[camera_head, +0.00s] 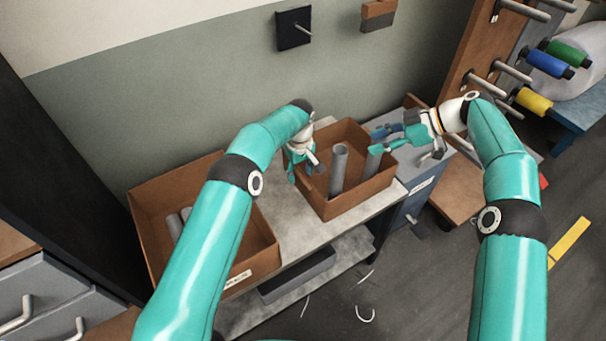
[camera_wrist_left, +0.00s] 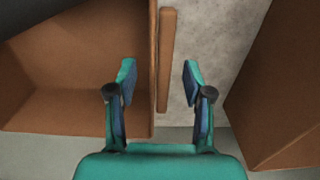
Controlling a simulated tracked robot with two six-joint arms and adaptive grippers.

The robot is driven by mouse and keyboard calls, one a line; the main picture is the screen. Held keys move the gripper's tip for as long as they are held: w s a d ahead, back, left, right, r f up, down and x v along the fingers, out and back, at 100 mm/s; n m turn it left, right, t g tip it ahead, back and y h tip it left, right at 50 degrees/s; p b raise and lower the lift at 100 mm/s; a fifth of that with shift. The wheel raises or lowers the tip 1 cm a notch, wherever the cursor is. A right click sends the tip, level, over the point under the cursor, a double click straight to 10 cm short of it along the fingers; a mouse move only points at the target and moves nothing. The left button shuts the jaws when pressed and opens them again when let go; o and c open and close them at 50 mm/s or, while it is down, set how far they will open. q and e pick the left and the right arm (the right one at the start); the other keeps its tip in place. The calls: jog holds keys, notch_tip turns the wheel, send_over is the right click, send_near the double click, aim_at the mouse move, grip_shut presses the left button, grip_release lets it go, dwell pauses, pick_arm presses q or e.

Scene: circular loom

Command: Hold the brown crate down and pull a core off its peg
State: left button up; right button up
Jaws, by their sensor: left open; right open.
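The brown crate (camera_head: 352,202) stands on the bench with two grey upright cores in it, one near the middle (camera_head: 338,172) and one (camera_head: 372,162) near its right side. My left gripper (camera_head: 305,172) is open at the crate's left wall. In the left wrist view, its open fingers (camera_wrist_left: 158,80) lie on either side of the crate's wall (camera_wrist_left: 153,60), with no visible grip on it. My right gripper (camera_head: 382,140) is open at the top of the right core; I cannot tell whether its fingers are around it.
A second brown crate (camera_head: 255,262) with grey cores lying in it stands to the left; bare bench (camera_head: 283,220) lies between the crates. A grey cabinet (camera_head: 412,200) is at the right. A rack with coloured spools (camera_head: 548,64) stands further right.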

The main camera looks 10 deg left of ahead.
pick_arm(q)
jog(key=shift+f, duration=0.6)
grip_shut()
